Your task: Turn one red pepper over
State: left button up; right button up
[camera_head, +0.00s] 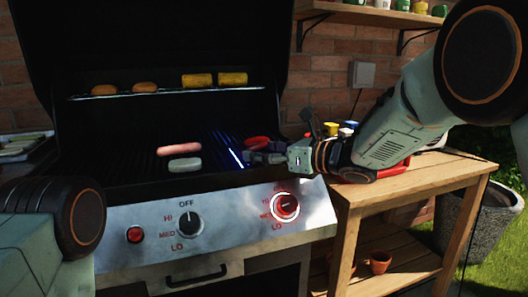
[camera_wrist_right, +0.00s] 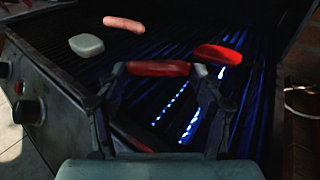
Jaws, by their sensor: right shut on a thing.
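My right gripper (camera_wrist_right: 158,70) is shut on a red pepper (camera_wrist_right: 160,68), which lies crosswise between its two fingertips in the right wrist view. Another red pepper (camera_wrist_right: 218,54) lies on the grill grate just beyond and to the right of the held one. In the head view my right gripper (camera_head: 256,157) reaches in from the right, low over the right part of the grate. A red pepper (camera_head: 258,142) shows right behind its fingers. Whether the held pepper touches the grate is hard to tell. My left gripper is out of view; only part of my left arm shows.
A sausage (camera_head: 179,148) and a pale oblong piece (camera_head: 184,165) lie on the grate left of the gripper. Buns (camera_head: 145,87) and corn pieces (camera_head: 232,79) sit on the upper rack (camera_head: 180,93). Blue flames glow under the grate. A wooden side table (camera_head: 440,178) stands right.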

jog(key=o, duration=1.2)
jog(key=v, duration=1.2)
jog(key=x, duration=1.2)
jog(key=shift+r+p, duration=0.3)
jog(key=shift+p, duration=0.1)
jog(key=shift+f, duration=0.1)
